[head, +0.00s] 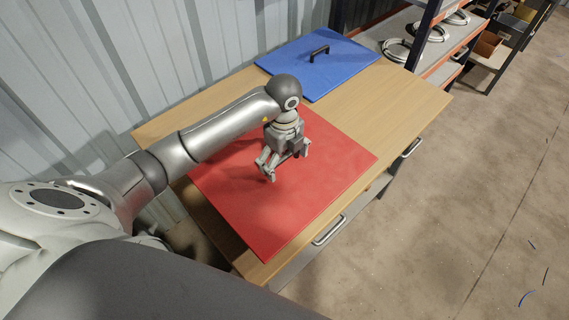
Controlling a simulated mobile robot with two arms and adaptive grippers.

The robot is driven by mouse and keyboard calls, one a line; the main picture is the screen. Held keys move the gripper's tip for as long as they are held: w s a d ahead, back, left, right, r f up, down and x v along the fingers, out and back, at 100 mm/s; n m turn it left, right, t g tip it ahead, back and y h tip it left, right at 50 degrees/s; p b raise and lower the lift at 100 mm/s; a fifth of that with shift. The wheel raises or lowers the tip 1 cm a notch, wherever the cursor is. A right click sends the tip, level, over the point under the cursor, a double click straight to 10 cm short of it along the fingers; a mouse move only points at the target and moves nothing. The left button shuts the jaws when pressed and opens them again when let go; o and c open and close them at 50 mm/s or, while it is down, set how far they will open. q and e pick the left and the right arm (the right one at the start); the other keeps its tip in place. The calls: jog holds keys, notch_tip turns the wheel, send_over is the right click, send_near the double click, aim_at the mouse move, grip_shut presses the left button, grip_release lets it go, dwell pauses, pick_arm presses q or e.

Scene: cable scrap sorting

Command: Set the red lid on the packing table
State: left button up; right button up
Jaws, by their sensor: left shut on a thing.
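The red lid (310,200) is a flat square panel lying on, or just above, the wooden packing table (394,112). I cannot tell if there is a small gap under it. My left gripper (268,174) points down over the middle of the lid, and its fingers are shut on the lid's handle, which the fingers mostly hide. The lid's far left part is covered by my left arm. My right gripper is not in view.
A blue lid (333,62) with a black handle (319,53) lies at the table's far end. A shelf rack with cable coils (397,50) stands beyond it. A corrugated wall runs along the left. Drawer handles (330,231) stick out on the table's right side, beside open floor.

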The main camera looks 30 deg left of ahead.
aim_at(285, 164)
pick_arm(q)
jog(key=shift+w+f, duration=0.2)
jog(key=shift+w, duration=0.05)
notch_tip(285, 164, down, 2)
jog(key=shift+f+p, duration=0.1)
jog(key=shift+p, duration=0.5)
jog(key=shift+w+f, duration=0.1)
jog(key=shift+f, duration=0.25)
jog(key=shift+a+f, duration=0.1)
jog(key=shift+f, duration=0.1)
jog(key=o, duration=1.1)
jog(key=shift+f, duration=0.15)
